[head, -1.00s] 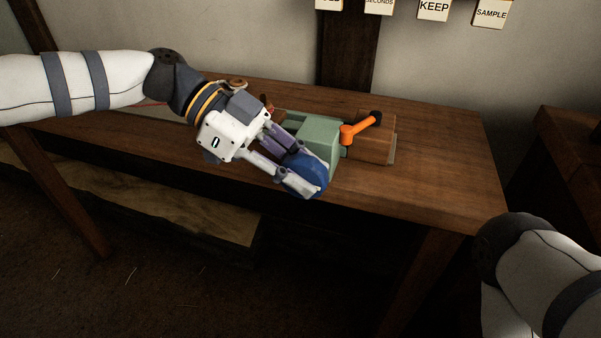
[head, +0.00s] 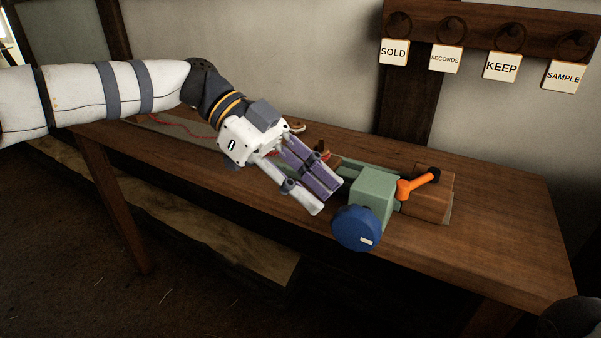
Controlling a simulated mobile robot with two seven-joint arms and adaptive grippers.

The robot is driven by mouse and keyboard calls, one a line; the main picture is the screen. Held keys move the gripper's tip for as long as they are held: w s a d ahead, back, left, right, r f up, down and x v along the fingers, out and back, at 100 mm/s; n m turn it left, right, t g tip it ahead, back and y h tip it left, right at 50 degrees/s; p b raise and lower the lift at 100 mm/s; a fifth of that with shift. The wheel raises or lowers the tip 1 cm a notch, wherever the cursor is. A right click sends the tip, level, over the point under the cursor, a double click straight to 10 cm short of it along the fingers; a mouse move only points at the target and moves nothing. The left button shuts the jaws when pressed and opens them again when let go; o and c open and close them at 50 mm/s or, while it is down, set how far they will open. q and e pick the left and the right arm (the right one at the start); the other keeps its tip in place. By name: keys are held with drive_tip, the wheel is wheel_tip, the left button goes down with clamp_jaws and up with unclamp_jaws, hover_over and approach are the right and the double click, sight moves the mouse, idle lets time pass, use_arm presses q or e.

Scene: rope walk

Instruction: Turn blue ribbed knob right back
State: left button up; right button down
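The blue ribbed knob (head: 357,229) is on the near face of a green block-shaped machine (head: 372,192) on the wooden bench. A small white mark shows low on the knob's face, right of its middle. My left gripper (head: 328,196) is open and empty, up and left of the knob and clear of it. Its two fingers point down and right towards the machine. My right gripper is not in view; only a piece of my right arm shows in the bottom right corner.
An orange lever (head: 412,188) with a dark end is on the machine's right, by a wooden block (head: 428,197). The bench (head: 505,215) is bare to the right. Tags hang from a peg rail (head: 470,32) behind. Red cord (head: 185,128) lies at the left.

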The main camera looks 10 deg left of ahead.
sight(353, 227)
use_arm(q)
drive_tip(key=v, duration=0.4)
drive_tip(key=shift+a+r, duration=0.15)
drive_tip(key=shift+a, duration=0.05)
